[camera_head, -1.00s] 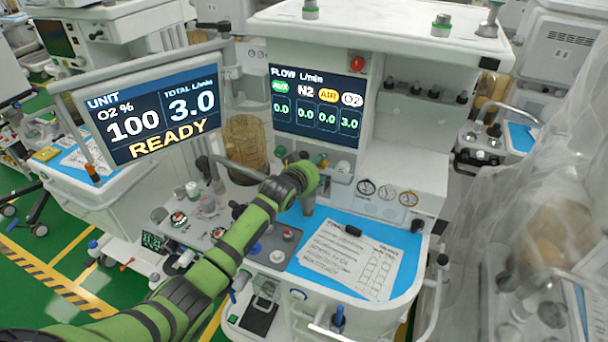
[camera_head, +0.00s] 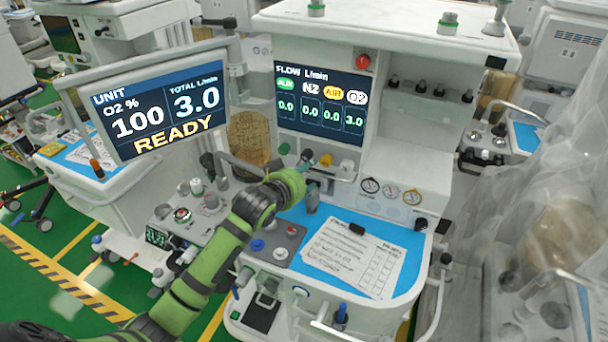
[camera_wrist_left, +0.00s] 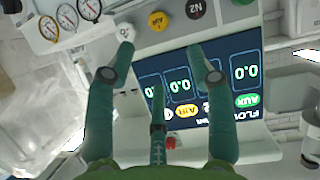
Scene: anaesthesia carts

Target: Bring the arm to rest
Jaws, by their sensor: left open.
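My left arm (camera_head: 215,255) reaches in from the lower left over the middle anaesthesia cart. Its left gripper (camera_head: 314,170) is at the front of the cart, just below the flow screen (camera_head: 320,105), partly hidden by its own wrist. In the left wrist view the fingers of the left gripper (camera_wrist_left: 160,60) are spread apart with nothing between them. Beyond them are a white knob (camera_wrist_left: 125,33), a yellow knob (camera_wrist_left: 158,20) and a black knob (camera_wrist_left: 197,8). I cannot tell whether a finger touches the white knob. My right gripper is not in view.
The unit screen (camera_head: 160,108) reads O2 100, total 3.0, READY. A paper form (camera_head: 355,255) with a black object (camera_head: 356,229) lies on the blue worktop (camera_head: 402,282). Three gauges (camera_head: 391,191) sit right of the knobs. A plastic-draped cart (camera_head: 545,220) stands at right. Green floor shows at left.

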